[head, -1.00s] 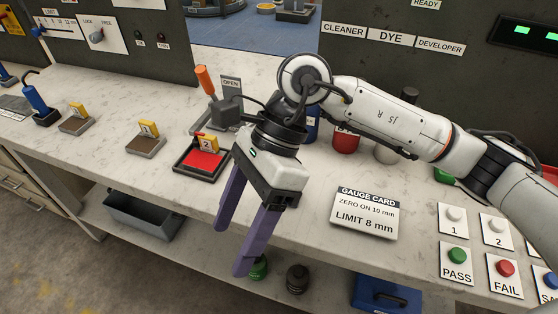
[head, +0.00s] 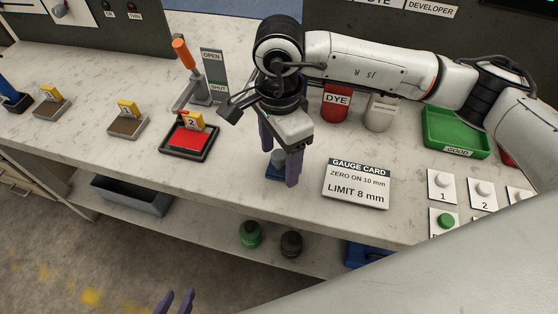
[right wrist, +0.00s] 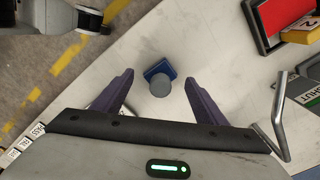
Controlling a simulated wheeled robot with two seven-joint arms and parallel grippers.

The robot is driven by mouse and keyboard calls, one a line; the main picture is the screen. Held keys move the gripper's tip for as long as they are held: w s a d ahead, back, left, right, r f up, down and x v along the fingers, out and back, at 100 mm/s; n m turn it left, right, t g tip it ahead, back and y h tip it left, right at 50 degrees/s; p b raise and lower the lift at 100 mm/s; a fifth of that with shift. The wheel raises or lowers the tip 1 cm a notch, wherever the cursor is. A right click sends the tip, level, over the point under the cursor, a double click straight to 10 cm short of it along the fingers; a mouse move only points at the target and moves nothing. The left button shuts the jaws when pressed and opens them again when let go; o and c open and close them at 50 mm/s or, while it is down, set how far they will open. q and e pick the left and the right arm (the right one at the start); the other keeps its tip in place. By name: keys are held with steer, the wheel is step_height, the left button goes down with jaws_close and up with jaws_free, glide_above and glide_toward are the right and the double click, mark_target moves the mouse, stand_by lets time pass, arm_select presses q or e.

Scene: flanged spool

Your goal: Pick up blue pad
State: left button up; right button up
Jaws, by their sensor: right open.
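The blue pad (head: 272,175), a small blue square block with a grey round knob on top, sits on the counter. It is partly hidden by my right gripper (head: 280,168) in the head view. In the right wrist view the blue pad (right wrist: 154,67) shows between the two purple fingers of the right gripper (right wrist: 158,77), with a gap on each side. My right gripper is open, pointing down over the pad and holding nothing. My left gripper (head: 175,302) shows only as two separated purple fingertips at the bottom edge of the head view.
A gauge card (head: 357,184) lies right of the pad. The red pad tray (head: 190,138) and a lever with an orange handle (head: 184,55) stand to the left. The red DYE jar (head: 336,103) and green tray (head: 455,135) are behind right. The counter's front edge is close.

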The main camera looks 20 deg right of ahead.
mark_target(279, 154)
steer(key=shift+f, duration=0.95)
steer(key=shift+c, duration=0.2)
steer(key=c, duration=1)
steer(key=shift+r+b, duration=0.6)
steer(key=shift+r, duration=4.45)
